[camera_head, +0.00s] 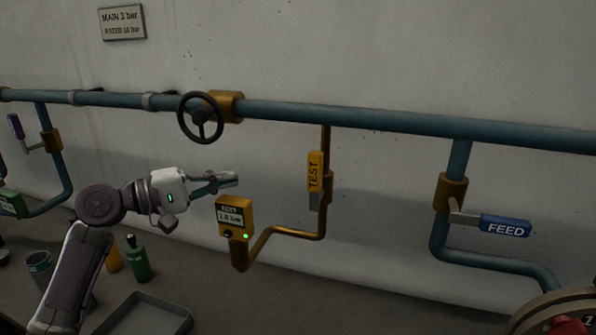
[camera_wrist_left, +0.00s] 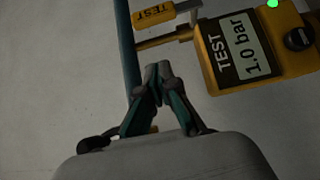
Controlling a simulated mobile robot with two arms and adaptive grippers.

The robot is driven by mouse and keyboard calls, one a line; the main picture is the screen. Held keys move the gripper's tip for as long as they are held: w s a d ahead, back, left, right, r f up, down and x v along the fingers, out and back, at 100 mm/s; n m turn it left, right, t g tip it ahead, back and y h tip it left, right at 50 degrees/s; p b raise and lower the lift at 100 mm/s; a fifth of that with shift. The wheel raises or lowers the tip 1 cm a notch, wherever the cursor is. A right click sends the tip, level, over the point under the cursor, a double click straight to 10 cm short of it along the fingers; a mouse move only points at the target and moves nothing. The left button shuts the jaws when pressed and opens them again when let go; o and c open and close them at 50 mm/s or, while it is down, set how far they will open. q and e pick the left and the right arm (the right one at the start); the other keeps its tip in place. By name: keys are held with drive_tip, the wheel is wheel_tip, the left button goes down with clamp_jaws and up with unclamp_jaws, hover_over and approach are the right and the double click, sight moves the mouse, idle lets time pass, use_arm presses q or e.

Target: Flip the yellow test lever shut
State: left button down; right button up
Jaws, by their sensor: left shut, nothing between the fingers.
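The yellow test lever (camera_head: 315,172) stands upright, in line with its thin brass pipe, in the head view. Its yellow handle reads TEST and also shows at the top of the left wrist view (camera_wrist_left: 154,15). My left gripper (camera_head: 229,180) is shut and empty, to the left of the lever and apart from it. Its closed fingertips (camera_wrist_left: 158,72) show in the left wrist view, below the lever handle. A yellow test gauge box (camera_head: 235,217) reading 1.0 bar sits just below the gripper; it also shows in the wrist view (camera_wrist_left: 258,45). My right gripper is not in view.
A teal main pipe (camera_head: 380,118) with a black handwheel (camera_head: 200,118) runs along the wall above. A blue FEED lever (camera_head: 505,226) sticks out sideways at the right. A grey tray (camera_head: 187,318) and bottles (camera_head: 138,258) are on the floor below my left arm.

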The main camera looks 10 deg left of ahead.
sight(315, 183)
use_arm(q)
drive_tip(key=shift+a, duration=0.1)
drive_tip(key=s+d+p+x, duration=0.1)
drive_tip(key=p+x, duration=0.5)
drive_tip(key=x, duration=0.7)
drive_tip(key=shift+s+d, duration=0.35)
drive_tip(key=shift+s, duration=0.3)
drive_tip(key=shift+w, duration=0.1)
